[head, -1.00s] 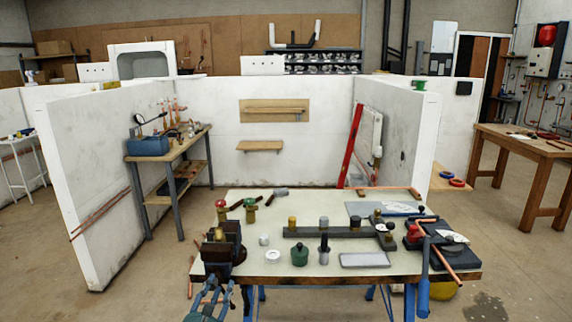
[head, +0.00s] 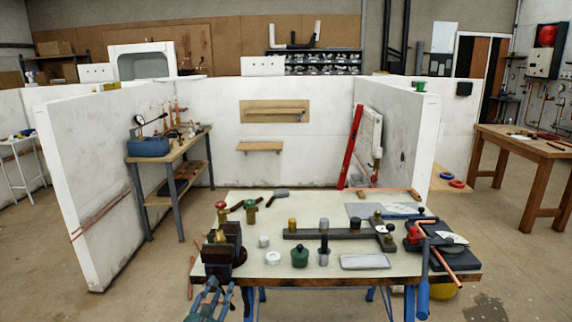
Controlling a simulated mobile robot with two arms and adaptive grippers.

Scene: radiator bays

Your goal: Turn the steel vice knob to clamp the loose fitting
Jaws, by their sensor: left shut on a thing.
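The dark vice (head: 222,252) stands at the near left corner of the workbench. A brass fitting (head: 220,236) sits upright at the top of its jaws; I cannot tell how tightly it is held. My left gripper (head: 211,288) is at the near side of the vice, low at the bench's front edge. It is shut on the steel vice knob, which its fingers and the vice mostly hide. My right gripper is not in view.
The bench top (head: 330,212) holds a dark bar with several fittings (head: 330,233), a green pot (head: 300,256), a white ring (head: 273,258) and a grey tray (head: 365,262). A pipe bender with a blue handle (head: 423,275) stands at the right end. White partition walls surround the bay.

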